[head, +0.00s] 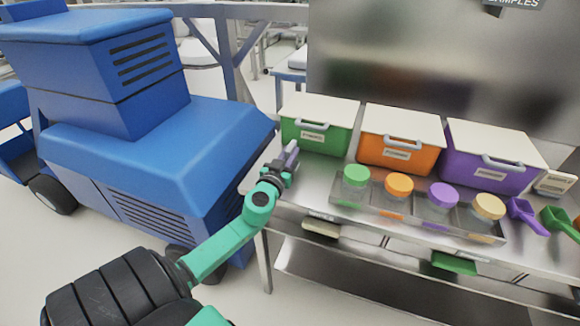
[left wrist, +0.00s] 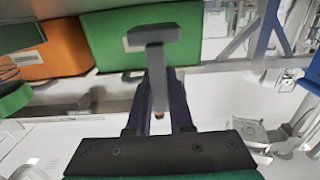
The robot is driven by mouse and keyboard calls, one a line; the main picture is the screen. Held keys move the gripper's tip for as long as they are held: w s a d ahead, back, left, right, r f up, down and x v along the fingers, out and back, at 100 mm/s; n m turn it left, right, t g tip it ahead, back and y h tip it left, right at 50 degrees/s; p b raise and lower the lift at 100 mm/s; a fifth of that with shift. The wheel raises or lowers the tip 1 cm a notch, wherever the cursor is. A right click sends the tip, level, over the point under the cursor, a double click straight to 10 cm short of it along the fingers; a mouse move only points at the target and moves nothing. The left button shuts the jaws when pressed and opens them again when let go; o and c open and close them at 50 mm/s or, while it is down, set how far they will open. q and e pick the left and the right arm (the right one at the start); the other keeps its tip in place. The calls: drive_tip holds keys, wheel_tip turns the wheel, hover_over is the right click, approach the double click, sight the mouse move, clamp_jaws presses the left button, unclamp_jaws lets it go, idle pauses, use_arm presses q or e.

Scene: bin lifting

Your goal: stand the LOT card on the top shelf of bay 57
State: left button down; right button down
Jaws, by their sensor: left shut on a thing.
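My left gripper (head: 283,165) is at the left end of the metal bench, in front of the green bin. It is shut on a grey piece (head: 291,153). In the left wrist view, that grey T-shaped piece (left wrist: 154,34) has its stem between the dark fingers (left wrist: 160,108) and its crossbar in front of the green bin. I cannot tell whether it is the LOT card, as no lettering shows on it. No bay number 57 can be read. My right gripper is out of view.
On the bench (head: 318,206) stand a green bin (head: 335,143), an orange bin (head: 375,155) and a purple bin (head: 470,170). A clear tray (head: 345,203) holds several lidded jars. Scoops (head: 527,215) lie at right. A blue vehicle (head: 160,150) stands left of the bench.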

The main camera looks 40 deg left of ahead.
use_arm(q)
wheel_tip(320, 180, down, 3)
drive_tip(key=shift+r, duration=0.3)
drive_tip(key=shift+b, duration=0.35)
drive_tip(key=c, duration=0.8)
unclamp_jaws()
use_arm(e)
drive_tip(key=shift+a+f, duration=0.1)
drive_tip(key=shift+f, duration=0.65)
